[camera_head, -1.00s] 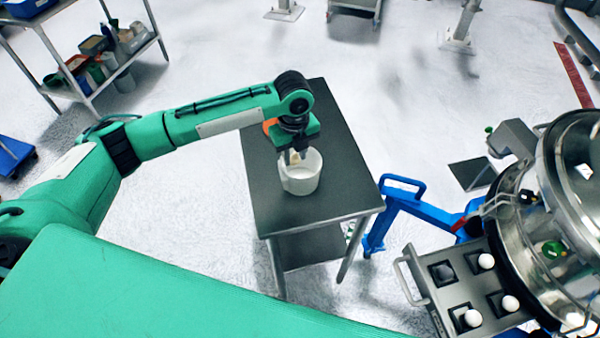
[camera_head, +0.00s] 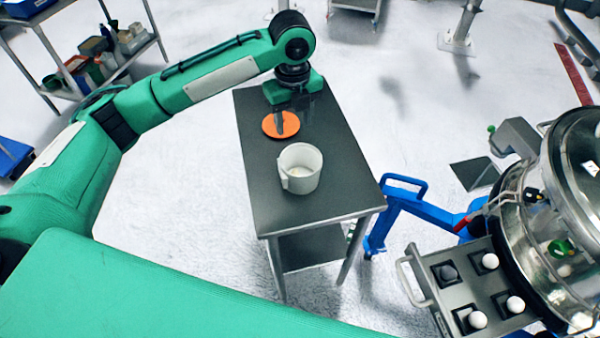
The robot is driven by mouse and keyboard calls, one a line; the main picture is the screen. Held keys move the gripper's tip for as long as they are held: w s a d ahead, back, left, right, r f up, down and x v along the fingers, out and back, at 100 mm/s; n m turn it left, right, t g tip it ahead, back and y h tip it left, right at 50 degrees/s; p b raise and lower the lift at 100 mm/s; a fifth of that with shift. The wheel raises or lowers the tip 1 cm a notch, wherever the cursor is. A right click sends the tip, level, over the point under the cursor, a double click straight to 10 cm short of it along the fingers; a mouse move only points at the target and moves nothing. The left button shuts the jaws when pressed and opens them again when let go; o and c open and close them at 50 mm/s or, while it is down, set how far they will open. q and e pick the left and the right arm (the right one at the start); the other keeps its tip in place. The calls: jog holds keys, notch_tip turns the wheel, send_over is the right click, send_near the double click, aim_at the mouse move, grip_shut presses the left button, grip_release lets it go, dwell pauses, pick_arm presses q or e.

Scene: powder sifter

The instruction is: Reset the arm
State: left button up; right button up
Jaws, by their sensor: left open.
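My left arm comes in from the left over the dark table. My left gripper (camera_head: 294,112) is open and points down above the far part of the table, near an orange disc (camera_head: 281,125). It holds nothing that I can see. A white cup (camera_head: 300,169) stands upright on the table, nearer to me and apart from the gripper. A little pale matter shows at the cup's bottom. My right gripper is not in view.
The dark table (camera_head: 262,205) has bare room around the cup. A blue frame (camera_head: 405,205) stands between table and machine. A shelf (camera_head: 150,45) with containers is at upper left.

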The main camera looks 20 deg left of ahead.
pick_arm(q)
jog(key=shift+r, duration=1.45)
jog(key=shift+f, duration=0.1)
